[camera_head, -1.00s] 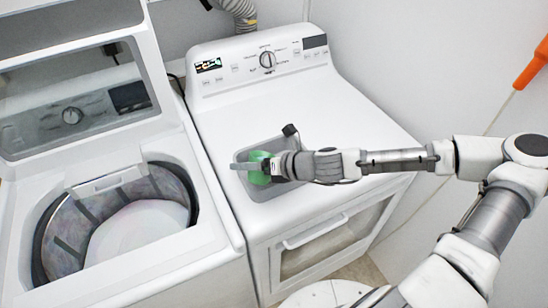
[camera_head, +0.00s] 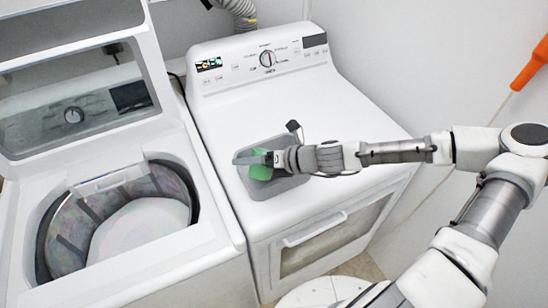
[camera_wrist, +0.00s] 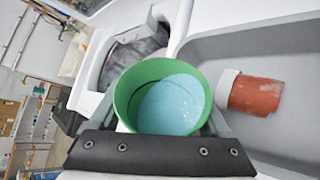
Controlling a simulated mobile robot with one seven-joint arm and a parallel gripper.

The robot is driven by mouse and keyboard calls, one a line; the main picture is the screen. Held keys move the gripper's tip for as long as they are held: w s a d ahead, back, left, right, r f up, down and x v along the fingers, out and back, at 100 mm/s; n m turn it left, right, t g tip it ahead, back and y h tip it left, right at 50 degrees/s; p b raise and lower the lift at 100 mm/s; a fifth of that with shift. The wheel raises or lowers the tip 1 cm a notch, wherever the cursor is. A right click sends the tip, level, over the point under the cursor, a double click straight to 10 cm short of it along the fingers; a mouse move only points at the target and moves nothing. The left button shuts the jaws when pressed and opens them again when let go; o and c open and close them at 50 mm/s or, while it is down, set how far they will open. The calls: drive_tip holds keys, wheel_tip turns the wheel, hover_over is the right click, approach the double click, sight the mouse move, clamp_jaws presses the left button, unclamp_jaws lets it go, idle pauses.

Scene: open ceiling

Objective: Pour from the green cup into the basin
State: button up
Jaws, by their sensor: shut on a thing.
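My gripper (camera_head: 256,158) is shut on the green cup (camera_head: 261,171), over the grey basin (camera_head: 292,184) on the right-hand white machine. In the wrist view the green cup (camera_wrist: 125,92) sits between the fingers of my gripper (camera_wrist: 150,122), its mouth partly facing the camera. A light blue surface shows inside it; I cannot tell whether it is liquid. The basin's pale wall (camera_wrist: 270,48) is on the right there. How far the cup tilts is hard to tell.
A terracotta-orange piece with a white rim (camera_wrist: 255,95) lies in the basin beside the cup. The machine's white top (camera_head: 290,105) is clear behind the basin. An open washer drum (camera_head: 140,225) is on the left.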

drive_tip(key=shift+w+f+m+g, duration=0.15)
drive_tip(key=shift+f+m+g, duration=0.15)
drive_tip(key=shift+m, duration=0.1)
idle(0.3)
drive_tip(key=shift+r+m+g+y+p, duration=0.6)
drive_tip(key=shift+m+p, duration=0.1)
drive_tip(key=shift+p, duration=0.05)
idle(1.1)
drive_tip(key=shift+d+r+m+g+y, duration=0.1)
drive_tip(key=shift+r+m+g+y, duration=0.35)
drive_tip(key=shift+m, duration=0.35)
idle(1.3)
drive_tip(key=shift+w+d+f+m+g+y+b, duration=0.25)
drive_tip(key=shift+w+f+m+g+b, duration=0.3)
drive_tip(key=shift+b, duration=0.45)
idle(0.3)
drive_tip(key=shift+w+d+r+m+g+y+p, duration=0.15)
drive_tip(key=shift+r+m+g+y+p, duration=0.35)
drive_tip(key=shift+p, duration=1.1)
drive_tip(key=shift+t, duration=0.3)
drive_tip(key=shift+s+a+n+t+h+b, duration=0.25)
drive_tip(key=shift+s+n+t+h, duration=0.15)
drive_tip(key=shift+n, duration=0.2)
drive_tip(key=shift+s+a+n+t+h+b, duration=0.2)
drive_tip(key=shift+s+n+t+h+b, duration=0.15)
drive_tip(key=shift+n+h, duration=0.2)
